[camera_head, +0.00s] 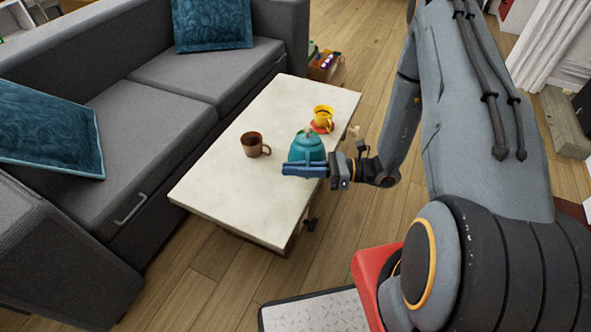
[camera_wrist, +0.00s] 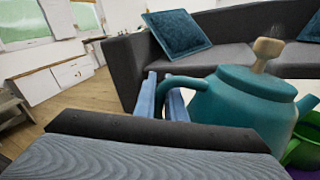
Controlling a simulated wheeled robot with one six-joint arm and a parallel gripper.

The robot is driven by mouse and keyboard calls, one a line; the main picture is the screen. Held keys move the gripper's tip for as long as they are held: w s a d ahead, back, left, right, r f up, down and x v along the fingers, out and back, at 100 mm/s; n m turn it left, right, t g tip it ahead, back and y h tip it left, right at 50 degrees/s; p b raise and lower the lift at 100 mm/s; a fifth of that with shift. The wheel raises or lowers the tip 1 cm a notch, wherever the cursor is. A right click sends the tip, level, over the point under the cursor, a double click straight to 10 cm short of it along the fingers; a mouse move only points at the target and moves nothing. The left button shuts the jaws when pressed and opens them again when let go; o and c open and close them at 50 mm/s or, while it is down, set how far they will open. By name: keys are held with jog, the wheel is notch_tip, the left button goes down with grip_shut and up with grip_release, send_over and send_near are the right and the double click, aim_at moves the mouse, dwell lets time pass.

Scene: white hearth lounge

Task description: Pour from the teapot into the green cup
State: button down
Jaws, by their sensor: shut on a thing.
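A teal teapot (camera_head: 307,146) with a pale knob on its lid is at the right side of the table in the head view. It fills the right of the wrist view (camera_wrist: 235,105), roughly upright. My gripper (camera_head: 303,170), with blue fingers, is shut on the teapot's handle; the fingers also show in the wrist view (camera_wrist: 163,98).
A brown mug (camera_head: 254,144) stands left of the teapot on the pale table (camera_head: 225,187). A grey sofa (camera_head: 185,85) lines the left side. The table's near left part is clear.

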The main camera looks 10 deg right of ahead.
jog(key=shift+w+d+r+m+p, duration=0.1)
jog(key=shift+w+r+m+p, duration=0.25)
jog(key=shift+r, duration=0.3)
jog(key=shift+r+m+p, duration=0.15)
jog(key=shift+r+m, duration=0.3)
jog(key=shift+r, duration=0.3)
jog(key=shift+d+r, duration=0.1)
jog(key=shift+w+r+m+p, duration=0.1)
jog(key=shift+r+m+p, duration=0.2)
jog(key=shift+m, duration=0.1)
dwell(0.4)
